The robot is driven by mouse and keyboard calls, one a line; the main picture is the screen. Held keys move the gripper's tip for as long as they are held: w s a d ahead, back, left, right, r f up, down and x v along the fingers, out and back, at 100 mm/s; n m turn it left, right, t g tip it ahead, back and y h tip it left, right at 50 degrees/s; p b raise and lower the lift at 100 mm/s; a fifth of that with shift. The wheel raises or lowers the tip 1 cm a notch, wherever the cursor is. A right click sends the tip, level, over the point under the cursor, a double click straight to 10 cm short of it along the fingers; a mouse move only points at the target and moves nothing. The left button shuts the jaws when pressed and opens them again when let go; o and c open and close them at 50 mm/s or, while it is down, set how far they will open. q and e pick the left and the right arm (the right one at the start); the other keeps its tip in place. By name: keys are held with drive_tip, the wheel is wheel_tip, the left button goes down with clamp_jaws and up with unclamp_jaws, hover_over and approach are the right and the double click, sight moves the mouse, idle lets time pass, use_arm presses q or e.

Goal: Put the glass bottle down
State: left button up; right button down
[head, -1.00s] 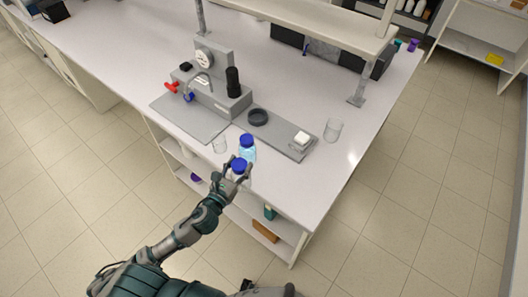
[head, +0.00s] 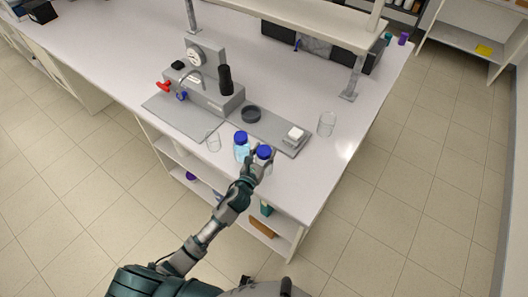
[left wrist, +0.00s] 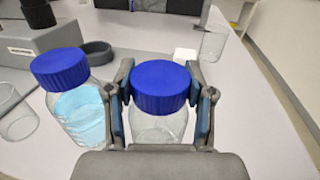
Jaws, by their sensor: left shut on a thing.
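The glass bottle (left wrist: 158,122) is clear, looks empty and has a blue screw cap. My left gripper (head: 262,160) is shut on it just below the cap, one finger on each side, and the bottle is upright. In the head view the bottle's blue cap (head: 264,152) shows at the front edge of the bench. Whether its base touches the bench top is hidden behind my gripper. A second blue-capped bottle (head: 242,150) with light blue liquid stands close to the left of it. My right gripper is not in view.
The membrane rig (head: 205,92) with its gauge and red handle stands behind on the white bench (head: 300,180). An empty beaker (head: 213,141) is left of the bottles, another beaker (head: 327,124) to the right. A grey plate (head: 270,131) carries a dark ring (head: 251,114) and a white block (head: 295,133).

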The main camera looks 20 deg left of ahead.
use_arm(q)
drive_tip(key=o, duration=1.1)
drive_tip(key=shift+d+f, duration=0.1)
drive_tip(key=shift+c, duration=0.2)
drive_tip(key=shift+o, duration=1.3)
drive_tip(key=shift+d, duration=0.7)
drive_tip(key=shift+s+d, duration=0.1)
drive_tip(key=shift+s+a, duration=0.2)
drive_tip(key=shift+s, duration=0.1)
drive_tip(key=s+a+b, duration=0.1)
drive_tip(key=s+a, duration=0.1)
drive_tip(key=s, duration=0.9)
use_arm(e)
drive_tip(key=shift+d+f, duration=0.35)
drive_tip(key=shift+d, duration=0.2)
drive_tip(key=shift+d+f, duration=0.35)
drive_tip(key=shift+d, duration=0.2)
use_arm(q)
drive_tip(key=shift+a, duration=0.3)
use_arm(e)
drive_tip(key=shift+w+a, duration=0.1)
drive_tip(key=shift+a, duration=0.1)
